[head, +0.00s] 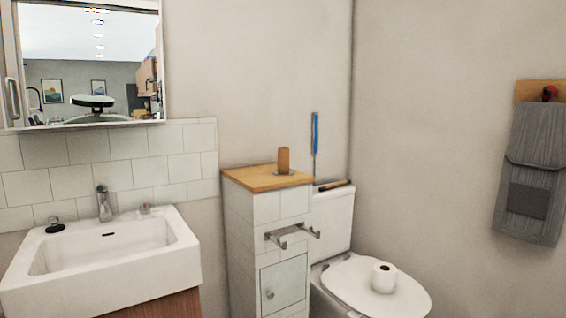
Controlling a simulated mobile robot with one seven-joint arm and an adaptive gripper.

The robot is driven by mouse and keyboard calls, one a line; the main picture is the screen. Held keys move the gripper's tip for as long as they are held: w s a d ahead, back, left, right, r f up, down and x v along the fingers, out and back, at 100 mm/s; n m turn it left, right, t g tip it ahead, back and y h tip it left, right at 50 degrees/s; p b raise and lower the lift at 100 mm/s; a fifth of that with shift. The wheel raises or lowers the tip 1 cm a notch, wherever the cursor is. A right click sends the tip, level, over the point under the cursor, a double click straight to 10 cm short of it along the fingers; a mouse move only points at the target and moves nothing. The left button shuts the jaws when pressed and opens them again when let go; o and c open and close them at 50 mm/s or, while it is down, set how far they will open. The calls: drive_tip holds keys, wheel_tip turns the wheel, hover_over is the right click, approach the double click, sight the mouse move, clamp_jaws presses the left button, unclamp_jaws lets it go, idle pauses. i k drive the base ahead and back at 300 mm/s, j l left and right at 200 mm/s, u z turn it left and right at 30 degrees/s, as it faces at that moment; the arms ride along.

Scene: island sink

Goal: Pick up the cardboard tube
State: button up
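A short brown cylinder, which looks like the cardboard tube (284,160), stands upright on the wooden top (245,179) of a narrow white-tiled cabinet. It stands toward the back of that top, near the wall, with a small flat grey patch around its base. Nothing touches its sides. My gripper is not in the head view.
A white sink (105,268) with a faucet (105,203) is at the left. A toilet (345,280) is right of the cabinet, with a paper roll (384,278) on its lid. A paper holder (292,236) juts from the cabinet front. A towel (535,165) hangs right.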

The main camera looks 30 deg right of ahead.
sight(283, 152)
drive_tip(key=i+l+z, duration=0.1)
drive_tip(key=z, duration=0.3)
drive_tip(key=i+l+z, duration=0.1)
drive_tip(key=z, duration=0.3)
drive_tip(key=i+l+z, duration=0.15)
drive_tip(key=z, duration=0.3)
drive_tip(key=i+z, duration=0.4)
drive_tip(key=i, duration=0.95)
